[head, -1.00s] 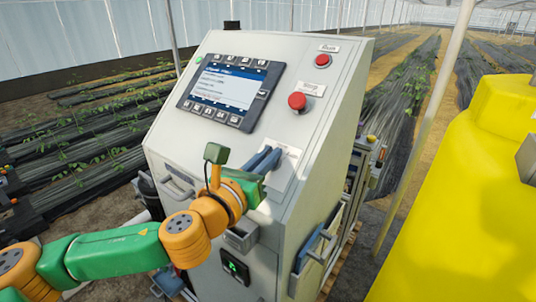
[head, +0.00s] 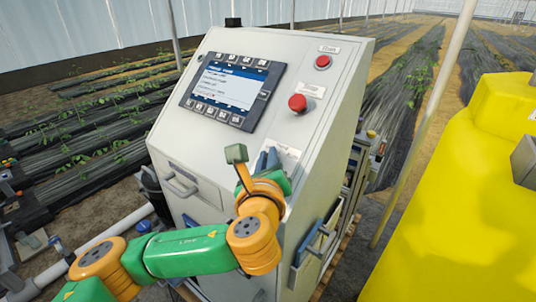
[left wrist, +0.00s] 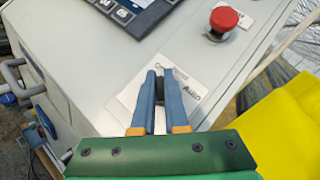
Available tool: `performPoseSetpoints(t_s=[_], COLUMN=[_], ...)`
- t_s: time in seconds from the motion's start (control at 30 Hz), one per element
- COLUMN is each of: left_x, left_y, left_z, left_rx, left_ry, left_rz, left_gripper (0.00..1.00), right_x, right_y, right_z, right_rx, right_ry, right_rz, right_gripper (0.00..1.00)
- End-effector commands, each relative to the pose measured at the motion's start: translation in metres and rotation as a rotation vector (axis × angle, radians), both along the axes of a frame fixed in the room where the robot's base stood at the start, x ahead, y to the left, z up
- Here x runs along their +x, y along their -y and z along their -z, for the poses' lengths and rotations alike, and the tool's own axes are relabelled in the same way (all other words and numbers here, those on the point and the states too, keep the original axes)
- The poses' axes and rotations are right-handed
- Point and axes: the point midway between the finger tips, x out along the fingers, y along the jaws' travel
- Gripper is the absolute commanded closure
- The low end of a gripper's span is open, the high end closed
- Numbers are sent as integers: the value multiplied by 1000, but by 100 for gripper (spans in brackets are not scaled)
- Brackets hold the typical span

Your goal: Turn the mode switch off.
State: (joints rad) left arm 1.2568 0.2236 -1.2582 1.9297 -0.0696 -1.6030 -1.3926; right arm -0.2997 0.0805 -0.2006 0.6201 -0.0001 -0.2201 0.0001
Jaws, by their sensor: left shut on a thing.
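The mode switch (left wrist: 159,88) is a small dark knob on the sloped panel of the grey cabinet, mostly hidden between my left fingers. My left gripper (left wrist: 161,76) has two blue fingers shut on the knob. In the head view the left gripper (head: 268,158) is at the label plate (head: 289,155), and the knob is hidden there. Which way the knob points cannot be told. My right gripper is not in view.
A red mushroom button (head: 297,103) sits above the label, with another red button (head: 323,62) higher up. A screen (head: 230,90) is at the panel's upper left. A yellow tank (head: 455,215) stands to the right. Handles (head: 182,184) stick out from the cabinet.

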Motion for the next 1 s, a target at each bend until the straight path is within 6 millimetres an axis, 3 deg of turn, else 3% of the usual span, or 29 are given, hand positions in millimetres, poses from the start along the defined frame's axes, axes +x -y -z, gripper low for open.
performPoseSetpoints(t_s=[0.47, 0.5, 0.6, 0.87, 1.0], left_x=[0, 0, 0, 0, -21], left_y=[0, 0, 0, 0, 0], left_z=[0, 0, 0, 0, 1], left_rx=[-7, -7, -7, -7, -11], left_ry=[-4, -4, -4, -4, 0], left_rz=[-11, -11, -11, -10, -4], left_gripper=[100, 81, 59, 59, 59], right_x=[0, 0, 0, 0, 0], right_y=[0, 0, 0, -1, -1], right_z=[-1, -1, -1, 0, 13], right_rx=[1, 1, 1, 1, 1], right_ry=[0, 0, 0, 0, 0], right_rz=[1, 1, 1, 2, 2], right_gripper=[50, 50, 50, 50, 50])
